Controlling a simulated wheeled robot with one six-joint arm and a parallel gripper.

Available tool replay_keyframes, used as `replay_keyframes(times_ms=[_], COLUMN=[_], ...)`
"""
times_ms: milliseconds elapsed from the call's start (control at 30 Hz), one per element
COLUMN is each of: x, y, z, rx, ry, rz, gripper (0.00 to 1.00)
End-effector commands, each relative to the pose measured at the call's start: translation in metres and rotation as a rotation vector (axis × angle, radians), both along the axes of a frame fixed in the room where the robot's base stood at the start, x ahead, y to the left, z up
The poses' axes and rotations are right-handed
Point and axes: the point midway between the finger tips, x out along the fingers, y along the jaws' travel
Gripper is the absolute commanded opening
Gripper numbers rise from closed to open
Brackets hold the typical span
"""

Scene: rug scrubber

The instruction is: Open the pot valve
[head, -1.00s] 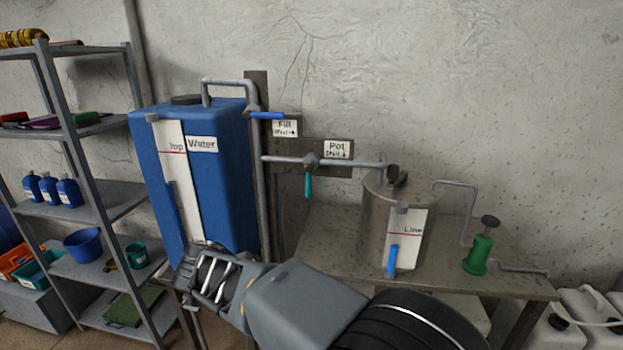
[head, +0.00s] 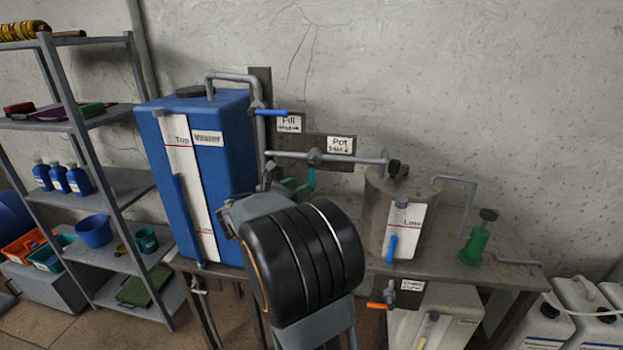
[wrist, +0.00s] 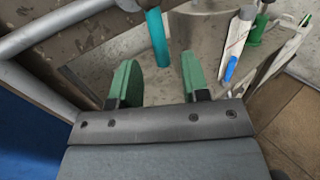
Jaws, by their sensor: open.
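The pot valve (head: 313,157) sits on the grey horizontal pipe beside the label (head: 340,146) reading "Pot" and, apparently, "Shut" with a down arrow. Its teal handle (head: 311,180) hangs downward, its lower part hidden behind my arm. In the wrist view the teal handle (wrist: 156,38) points toward my gripper (wrist: 160,66). Its lower end shows between the two green fingertips, with gaps on both sides. My gripper is open and empty; I cannot tell whether the handle is at finger depth. In the head view my arm mostly hides my gripper (head: 292,188).
The blue water tank (head: 220,165) stands close at left. The fill valve's blue handle (head: 272,112) is above. The metal pot (head: 375,215) and green pump (head: 475,247) stand on the bench at right. An orange-handled valve (head: 378,305) is below the bench edge.

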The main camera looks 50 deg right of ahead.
Motion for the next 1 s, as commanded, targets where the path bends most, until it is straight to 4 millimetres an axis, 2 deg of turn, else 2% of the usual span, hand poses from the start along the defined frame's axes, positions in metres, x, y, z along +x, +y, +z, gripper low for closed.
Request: replay_keyframes(times_ms=[33, 200, 400, 833, 1000], x=[-0.001, -0.002, -0.002, -0.002, -0.002], y=[-0.010, -0.034, -0.051, -0.056, -0.056], z=[0.002, 0.001, 0.000, 0.000, 0.000], rx=[0.001, 0.002, 0.002, 0.001, 0.001], ry=[0.002, 0.001, -0.001, -0.002, -0.002], rz=[-0.004, -0.003, 0.000, 0.001, 0.001], gripper=[0.42, 0.42, 0.42, 0.41, 0.25])
